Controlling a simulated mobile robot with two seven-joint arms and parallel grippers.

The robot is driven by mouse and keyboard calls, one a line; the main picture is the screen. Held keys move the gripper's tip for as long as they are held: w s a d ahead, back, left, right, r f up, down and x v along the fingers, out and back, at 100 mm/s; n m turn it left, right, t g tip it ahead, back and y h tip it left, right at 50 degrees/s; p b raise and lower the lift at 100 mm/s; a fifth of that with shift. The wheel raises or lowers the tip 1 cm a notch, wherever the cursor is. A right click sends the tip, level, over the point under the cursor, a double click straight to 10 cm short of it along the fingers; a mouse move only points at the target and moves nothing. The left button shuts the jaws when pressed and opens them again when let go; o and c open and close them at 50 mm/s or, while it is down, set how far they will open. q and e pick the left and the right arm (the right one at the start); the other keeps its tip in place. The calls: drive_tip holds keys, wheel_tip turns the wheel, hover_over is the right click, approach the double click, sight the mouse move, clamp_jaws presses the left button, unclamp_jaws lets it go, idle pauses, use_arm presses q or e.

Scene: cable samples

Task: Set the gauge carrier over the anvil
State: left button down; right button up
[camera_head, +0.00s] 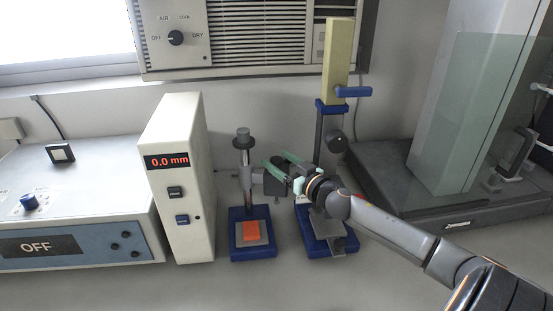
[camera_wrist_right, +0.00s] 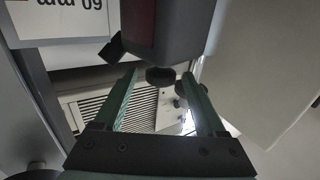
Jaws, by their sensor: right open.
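The gauge stand has a blue base (camera_head: 236,252) and an upright post with a dark knob on top. A grey anvil plate (camera_head: 264,241) lies on the base, with an orange block (camera_head: 250,230) on it. The dark gauge carrier (camera_head: 273,184) sticks out to the right from the post, above and to the right of the orange block. My right gripper (camera_head: 276,160) is open with green fingers at the carrier's height. In the right wrist view, a dark body (camera_wrist_right: 175,30), apparently the carrier, lies just beyond the open fingertips (camera_wrist_right: 160,73); contact is unclear. My left gripper is out of view.
A white display box (camera_head: 180,215) reading 0.0 mm stands left of the stand. A taller stand with a yellow block (camera_head: 338,58) is close on the right, partly behind my arm. A control box (camera_head: 80,210) is at left, a glass-screened unit (camera_head: 470,120) at right.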

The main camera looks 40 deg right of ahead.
drive_tip(key=shift+w, duration=0.65)
clamp_jaws()
idle(1.1)
